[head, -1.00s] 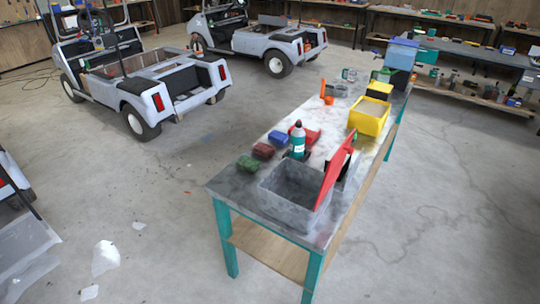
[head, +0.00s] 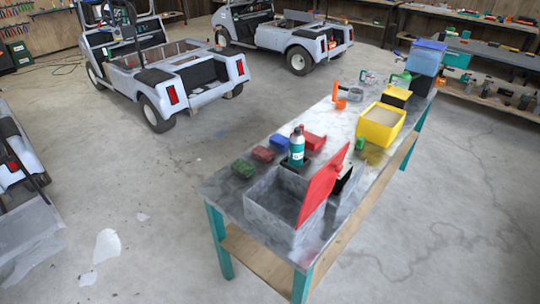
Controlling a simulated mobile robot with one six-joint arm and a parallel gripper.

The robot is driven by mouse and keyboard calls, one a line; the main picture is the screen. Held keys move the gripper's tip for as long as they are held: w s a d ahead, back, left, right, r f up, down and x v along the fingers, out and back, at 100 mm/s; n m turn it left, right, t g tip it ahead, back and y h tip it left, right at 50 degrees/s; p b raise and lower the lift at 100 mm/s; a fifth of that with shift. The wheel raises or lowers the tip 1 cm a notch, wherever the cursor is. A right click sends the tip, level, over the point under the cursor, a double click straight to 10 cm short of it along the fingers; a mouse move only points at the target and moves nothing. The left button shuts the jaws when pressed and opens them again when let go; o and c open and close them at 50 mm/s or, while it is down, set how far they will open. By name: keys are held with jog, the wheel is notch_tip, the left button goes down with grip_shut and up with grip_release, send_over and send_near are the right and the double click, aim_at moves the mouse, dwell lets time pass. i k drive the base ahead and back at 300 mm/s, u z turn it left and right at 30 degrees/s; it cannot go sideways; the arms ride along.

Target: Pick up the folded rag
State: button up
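Several small folded-looking cloth lumps lie in a row on the left edge of the workbench top: a green one (head: 243,168), a dark red one (head: 263,154) and a blue one (head: 279,141). Any of them could be the folded rag; I cannot tell which. They lie just behind and left of an open grey bin (head: 272,209) and left of a teal bottle with a dark top (head: 296,150). My gripper is not in view.
The long workbench (head: 225,190) has teal legs and a lower wooden shelf. A red panel (head: 322,186) leans up from the bin's right side. A yellow box (head: 380,125) stands farther back. Golf carts (head: 165,85) stand at the back left. The concrete floor left of the bench is mostly open.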

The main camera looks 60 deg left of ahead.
aim_at(263, 154)
jog(key=u, duration=0.1)
jog(key=i, duration=0.8)
jog(key=u, duration=4.8)
jog(key=i, duration=0.1)
jog(key=z, duration=3.45)
jog(key=k, duration=0.2)
jog(key=u, duration=2.75)
